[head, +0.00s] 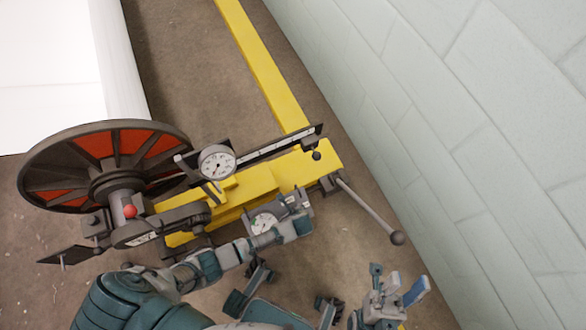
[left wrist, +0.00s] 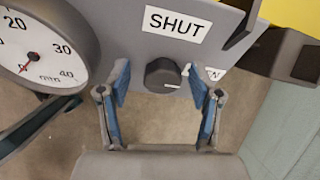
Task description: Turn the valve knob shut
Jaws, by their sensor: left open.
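The dark round valve knob (left wrist: 163,73) sits on a grey panel (left wrist: 125,28) in the left wrist view. A white label reading SHUT (left wrist: 176,23) is above it. A second label (left wrist: 213,74) at its lower right is mostly hidden; only a final N reads. My left gripper (left wrist: 158,86) is open, with one blue-padded finger on each side of the knob and gaps to it. In the head view my left gripper (head: 298,215) is at the machine's front; its fingers and the knob are not clear there. My right gripper (head: 394,290) is low at the right, apart from the machine.
A dial gauge (left wrist: 38,45) is left of the knob. The machine has a yellow base (head: 250,180), a large spoked wheel (head: 75,150), an upper dial (head: 217,162) and a ball-ended lever (head: 370,209). A pale block wall (head: 480,130) stands at the right.

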